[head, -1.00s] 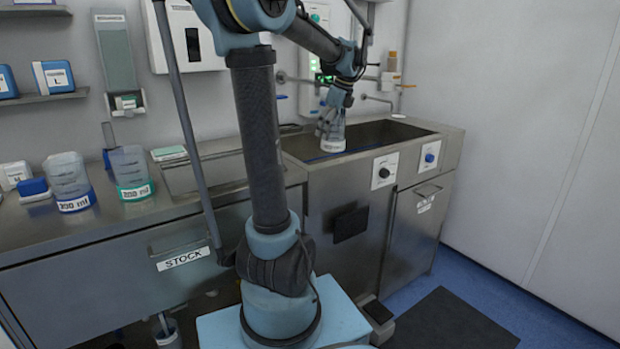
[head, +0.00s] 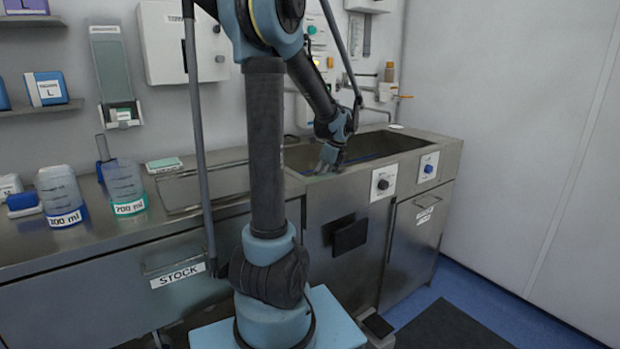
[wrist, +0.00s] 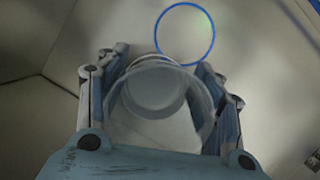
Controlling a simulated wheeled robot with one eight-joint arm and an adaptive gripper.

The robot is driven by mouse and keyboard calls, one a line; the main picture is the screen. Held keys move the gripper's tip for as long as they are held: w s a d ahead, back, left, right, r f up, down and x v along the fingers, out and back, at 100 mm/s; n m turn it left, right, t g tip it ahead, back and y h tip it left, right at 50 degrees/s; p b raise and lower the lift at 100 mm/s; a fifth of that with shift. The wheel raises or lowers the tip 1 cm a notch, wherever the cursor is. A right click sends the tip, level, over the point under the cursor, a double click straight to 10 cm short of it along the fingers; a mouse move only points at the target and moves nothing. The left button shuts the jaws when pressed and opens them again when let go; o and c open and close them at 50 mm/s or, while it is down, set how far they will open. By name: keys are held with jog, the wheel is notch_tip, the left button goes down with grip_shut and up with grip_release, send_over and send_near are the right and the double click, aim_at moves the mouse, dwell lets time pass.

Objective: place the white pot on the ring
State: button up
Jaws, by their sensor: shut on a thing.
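My gripper (head: 328,160) is at the left part of the sink basin, with its fingers low near the front rim. In the wrist view my gripper (wrist: 155,95) is shut on the white pot (wrist: 155,90), with one finger on each side of it. The pot looks pale and partly see-through. The blue ring (wrist: 214,36) lies on the pale floor beyond the pot, a little right of it. The pot's edge comes close to the ring's near edge in the picture; the height between them cannot be told. The pot is hidden in the head view.
The steel sink rim (head: 440,146) surrounds the basin. Taps and pipes (head: 388,92) are on the wall behind. Two measuring beakers, one blue-based (head: 60,195) and one green-based (head: 124,188), stand on the counter at left. The basin's right part looks clear.

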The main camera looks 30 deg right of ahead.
jog(key=w, duration=0.4)
jog(key=shift+w+a+r, duration=0.1)
jog(key=shift+a, duration=0.2)
jog(key=w, duration=0.3)
jog(key=shift+w+a+f, duration=0.25)
jog(key=shift+w+f, duration=0.1)
jog(key=shift+f, duration=0.25)
jog(key=shift+f, duration=0.1)
jog(key=o, duration=1.1)
jog(key=v, duration=0.7)
jog(key=shift+s+r, duration=0.1)
jog(key=shift+r, duration=0.25)
